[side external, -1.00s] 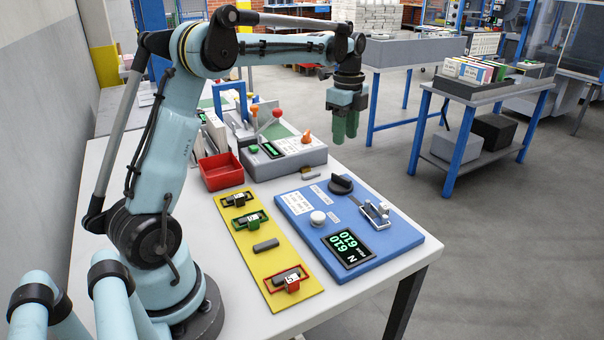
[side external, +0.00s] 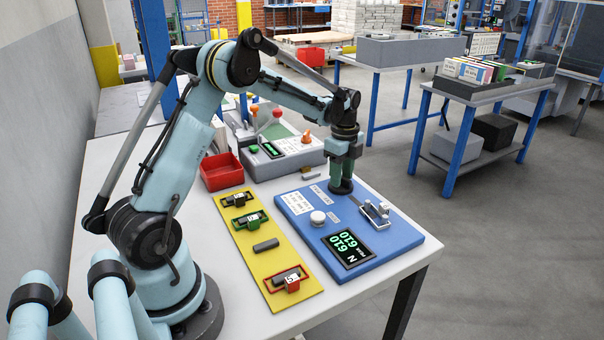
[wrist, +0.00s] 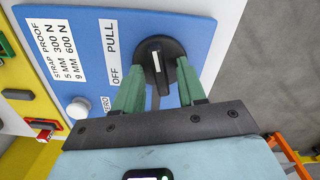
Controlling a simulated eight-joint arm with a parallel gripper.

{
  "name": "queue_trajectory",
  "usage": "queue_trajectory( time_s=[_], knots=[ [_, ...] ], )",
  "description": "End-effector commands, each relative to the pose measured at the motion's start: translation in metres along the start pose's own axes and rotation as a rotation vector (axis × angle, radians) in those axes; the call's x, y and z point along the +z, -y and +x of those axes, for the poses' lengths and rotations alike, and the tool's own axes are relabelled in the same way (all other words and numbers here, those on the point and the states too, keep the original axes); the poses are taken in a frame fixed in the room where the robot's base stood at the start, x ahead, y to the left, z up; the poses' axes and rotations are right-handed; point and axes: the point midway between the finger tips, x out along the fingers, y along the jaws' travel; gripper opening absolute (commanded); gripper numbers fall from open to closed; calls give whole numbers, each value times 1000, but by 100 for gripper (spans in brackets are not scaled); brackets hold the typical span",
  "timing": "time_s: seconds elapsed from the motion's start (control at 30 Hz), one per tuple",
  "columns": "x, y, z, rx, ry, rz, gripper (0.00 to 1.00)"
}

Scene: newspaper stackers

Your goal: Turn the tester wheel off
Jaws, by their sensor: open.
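The tester wheel is a round black knob with a raised grip bar and a white mark (wrist: 160,50); in the side view its base shows (side external: 341,187) on the blue tester panel (side external: 300,205). In the wrist view the labels PULL and OFF stand left of the knob, and the white mark runs roughly up and down the picture, not toward the OFF label. My gripper (side external: 342,176) is over the knob, pointing down. Its green fingers (wrist: 160,76) are open, one on either side of the grip bar. I cannot tell whether they touch it.
The panel also carries a white round button (side external: 318,217), a metal clamp fixture (side external: 376,212) and a display (side external: 348,248) reading 610 twice with N. A yellow board (side external: 262,262) with small holders lies to the left. A red bin (side external: 221,172) and grey machine (side external: 285,160) stand behind.

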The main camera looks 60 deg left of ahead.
Motion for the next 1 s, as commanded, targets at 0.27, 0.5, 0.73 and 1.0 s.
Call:
queue_trajectory(
  time_s=[0.27,0.5,0.73,1.0],
  knots=[
    [0,0,2,0,0,0,40],
    [0,0,2,0,0,0,8],
    [0,0,2,0,0,-1,0],
    [0,0,2,0,0,-54,0]
  ],
)
